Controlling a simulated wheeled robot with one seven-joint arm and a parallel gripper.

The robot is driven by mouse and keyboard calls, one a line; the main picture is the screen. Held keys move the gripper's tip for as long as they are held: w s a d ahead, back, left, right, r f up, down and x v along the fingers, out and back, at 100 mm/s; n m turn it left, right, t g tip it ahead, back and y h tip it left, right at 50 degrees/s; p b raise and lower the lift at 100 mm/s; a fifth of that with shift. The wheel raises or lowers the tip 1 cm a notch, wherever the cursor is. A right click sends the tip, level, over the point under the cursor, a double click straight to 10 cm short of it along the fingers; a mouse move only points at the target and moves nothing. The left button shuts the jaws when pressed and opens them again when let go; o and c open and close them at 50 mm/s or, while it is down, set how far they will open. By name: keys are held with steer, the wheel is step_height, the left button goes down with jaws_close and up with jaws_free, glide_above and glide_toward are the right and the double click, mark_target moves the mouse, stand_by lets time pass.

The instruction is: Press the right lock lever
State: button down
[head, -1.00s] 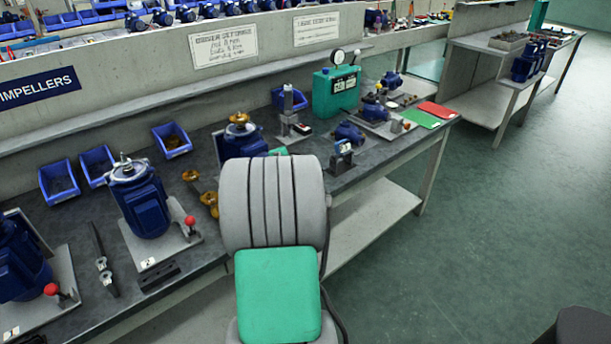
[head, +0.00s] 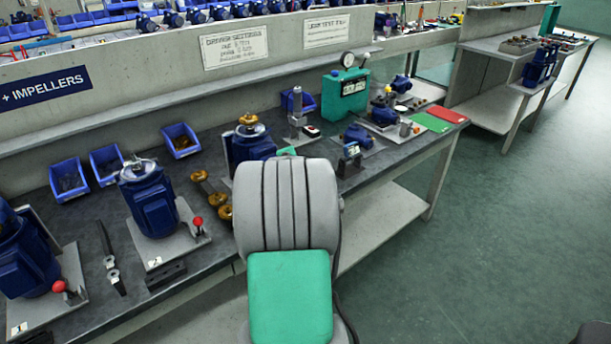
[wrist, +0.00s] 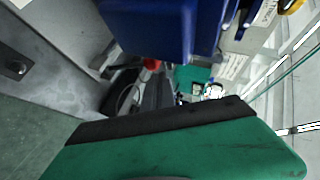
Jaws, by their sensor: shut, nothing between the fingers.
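Two lock levers with red knobs show in the head view: one (head: 60,286) at the left pump on plate 1, and one (head: 198,222) beside the middle blue pump (head: 152,205) on plate 2. Another blue pump (head: 245,148) stands further right; my arm hides its front, so any lever there is out of sight. In the wrist view a red knob (wrist: 152,64) shows just below a large blue pump body (wrist: 148,28); I see no contact with it. My gripper (wrist: 165,122), shut, shows as a close green and black shape; my arm hides it in the head view.
Blue bins (head: 181,141) stand along the back of the dark bench (head: 190,276). A flat tool (head: 109,257) and a black block (head: 166,276) lie near the plates, with brass parts (head: 214,195) near my arm. A green tester (head: 345,95) stands further right.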

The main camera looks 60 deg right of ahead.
steer(key=s+d+r+v, duration=0.1)
steer(key=v, duration=1.1)
steer(key=shift+s+r+p, duration=0.2)
steer(key=shift+r+p, duration=0.1)
